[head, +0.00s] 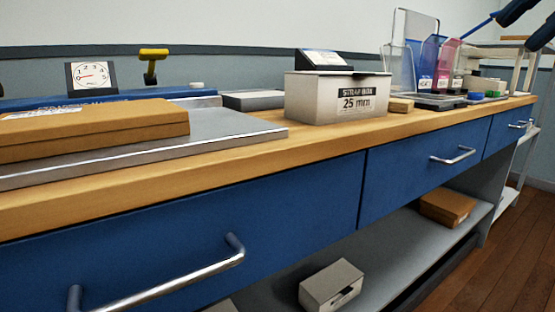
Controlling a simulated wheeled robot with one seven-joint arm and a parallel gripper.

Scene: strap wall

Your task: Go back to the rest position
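My gripper is not clearly visible in the head view. Dark blue shapes (540,35) cut across the top right corner, and I cannot tell what they belong to. A light grey strap box (335,100) marked 25 mm stands closed on the wooden bench top (310,136). A brown cardboard box (100,127) lies on a grey metal plate (225,133) at the left.
Blue drawers (300,200) with metal handles (170,284) face me and look shut. A lower shelf (385,262) holds a small grey box (331,285) and a brown box (447,207). Bins (430,62) stand at the far right. Wooden floor (510,235) is clear at lower right.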

